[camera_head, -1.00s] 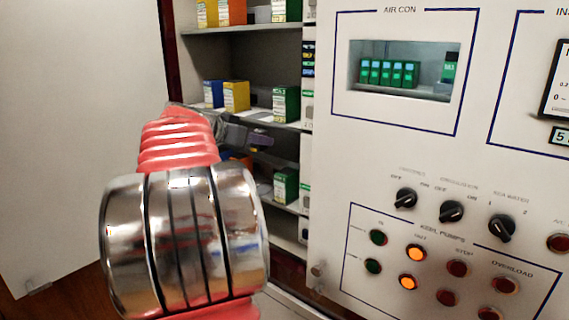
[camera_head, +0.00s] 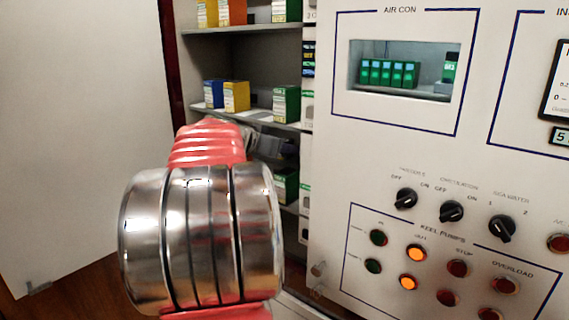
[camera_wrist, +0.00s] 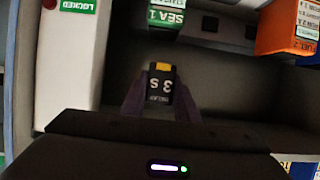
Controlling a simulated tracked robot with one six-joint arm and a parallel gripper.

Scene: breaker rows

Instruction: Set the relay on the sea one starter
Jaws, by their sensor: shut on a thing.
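My gripper (camera_wrist: 160,110) is shut on a small black relay (camera_wrist: 161,95) in the wrist view. The relay has a yellow end and a white label that reads upside down. Its yellow end points toward the shelf. The green and white SEA 1 starter (camera_wrist: 168,12) is at the top of the wrist view, cut off by the edge. The relay is apart from it in the picture. In the head view my gripper (camera_head: 272,145) is mostly hidden behind my arm, at the shelves, and the relay cannot be made out.
An orange FUEL 2 unit (camera_wrist: 287,27) stands at the right in the wrist view. A green LOCKED label (camera_wrist: 77,6) is at the left. In the head view, blue (camera_head: 213,94) and yellow (camera_head: 236,96) units stand on a shelf, and a switch panel (camera_head: 400,155) borders the shelves.

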